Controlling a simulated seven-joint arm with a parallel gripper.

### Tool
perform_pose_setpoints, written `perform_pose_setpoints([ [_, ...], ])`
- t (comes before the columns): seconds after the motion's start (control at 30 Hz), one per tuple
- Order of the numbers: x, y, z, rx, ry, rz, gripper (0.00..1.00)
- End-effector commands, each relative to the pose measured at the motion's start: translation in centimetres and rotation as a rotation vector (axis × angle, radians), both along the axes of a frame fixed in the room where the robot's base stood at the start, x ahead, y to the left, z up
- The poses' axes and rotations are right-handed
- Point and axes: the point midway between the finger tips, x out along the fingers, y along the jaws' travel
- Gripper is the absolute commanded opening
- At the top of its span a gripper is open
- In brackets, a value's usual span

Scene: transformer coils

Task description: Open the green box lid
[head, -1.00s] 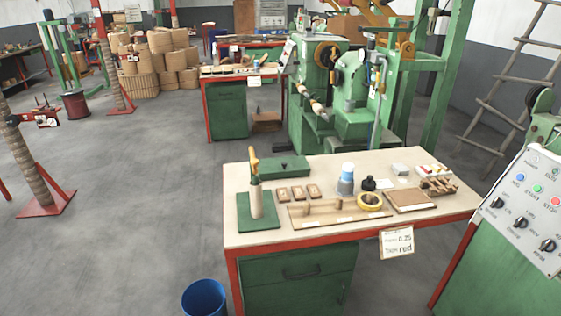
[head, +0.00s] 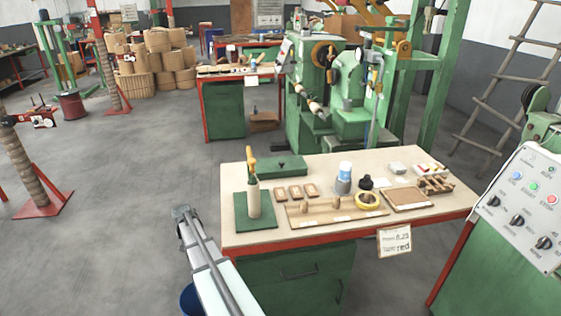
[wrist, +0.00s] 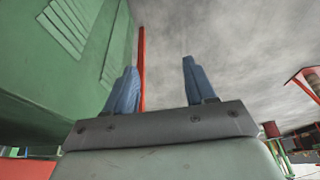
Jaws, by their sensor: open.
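The green box (head: 283,168) is flat and dark green, with a small knob on top. It sits at the back left of the near workbench (head: 350,170), and its lid looks closed. My gripper (head: 182,212) is left of the bench's left edge, in front of and well apart from the box. In the wrist view my gripper (wrist: 160,85) has two blue fingers spread wide with nothing between them. The box cannot be made out in the wrist view.
A green stand with a pale cylinder (head: 254,200) is on the bench's left end, before the box. Small wooden blocks (head: 296,191), a blue-white bottle (head: 344,178) and yellow tape (head: 367,201) lie to the right. A blue bucket (head: 187,300) is partly hidden by my arm.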

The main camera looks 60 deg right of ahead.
Motion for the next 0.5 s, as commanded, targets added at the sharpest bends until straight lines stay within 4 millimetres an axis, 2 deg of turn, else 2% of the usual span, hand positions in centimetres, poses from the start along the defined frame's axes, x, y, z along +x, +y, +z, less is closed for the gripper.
perform_pose_setpoints([
  [0.03,1.4,-2.4,2.1,-0.017,-0.035,-0.031,0.55],
  [0.23,4.2,-10.2,10.3,-0.078,-0.156,-0.139,0.55],
  [0.37,5.0,-15.1,15.7,-0.112,-0.223,-0.209,0.55],
  [0.5,3.9,-21.0,21.4,-0.139,-0.258,-0.305,0.55],
])
